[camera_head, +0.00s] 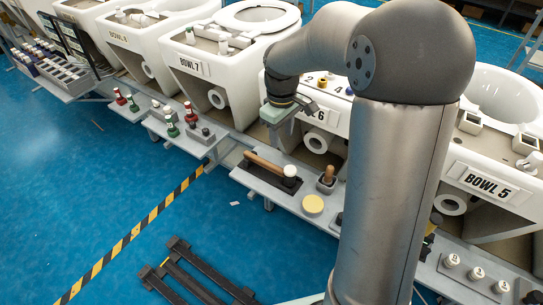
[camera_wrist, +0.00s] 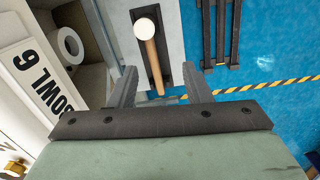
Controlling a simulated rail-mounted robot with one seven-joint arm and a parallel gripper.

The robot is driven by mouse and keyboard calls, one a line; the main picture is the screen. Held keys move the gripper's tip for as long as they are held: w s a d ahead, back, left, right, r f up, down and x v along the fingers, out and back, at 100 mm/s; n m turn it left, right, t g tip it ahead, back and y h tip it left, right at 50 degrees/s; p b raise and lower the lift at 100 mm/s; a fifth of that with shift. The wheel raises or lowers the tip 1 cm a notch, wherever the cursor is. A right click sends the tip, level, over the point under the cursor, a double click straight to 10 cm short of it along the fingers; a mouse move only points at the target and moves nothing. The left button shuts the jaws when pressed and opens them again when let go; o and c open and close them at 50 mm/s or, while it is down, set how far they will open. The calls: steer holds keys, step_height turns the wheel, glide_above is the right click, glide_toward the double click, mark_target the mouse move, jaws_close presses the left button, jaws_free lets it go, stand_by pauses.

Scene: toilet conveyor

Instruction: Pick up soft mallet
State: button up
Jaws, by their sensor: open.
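The soft mallet has a white round head (camera_head: 290,171) and a light wooden handle (camera_head: 264,162). It lies in a dark holder on a grey shelf in front of the toilet labelled BOWL 6. In the wrist view its white head (camera_wrist: 146,29) is at the top and its wooden handle (camera_wrist: 155,68) runs down towards the gap between my fingers. My gripper (camera_wrist: 160,82) is open and empty. In the head view my gripper (camera_head: 307,106) is above and behind the shelf, apart from the mallet.
A wooden-handled tool (camera_head: 327,176) stands upright in a block right of the mallet, with a round yellow piece (camera_head: 313,205) in front. BOWL 7 (camera_head: 190,66) is left, BOWL 5 (camera_head: 487,184) right. A dark pallet (camera_head: 195,275) lies on the blue floor, otherwise largely clear.

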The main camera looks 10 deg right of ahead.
steer(key=w+f+n, duration=0.1)
steer(key=w+f, duration=0.3)
steer(key=b, duration=0.2)
glide_above(276, 167)
steer(key=f, duration=1)
steer(key=shift+s+d, duration=0.25)
steer(key=shift+d, duration=0.15)
steer(key=shift+w+a+f+b, duration=0.1)
steer(key=shift+a+f+b, duration=0.1)
steer(key=shift+f, duration=1.45)
steer(key=shift+w+a+f+b, duration=0.1)
steer(key=shift+a+f, duration=0.05)
steer(key=shift+f, duration=1.45)
jaws_close()
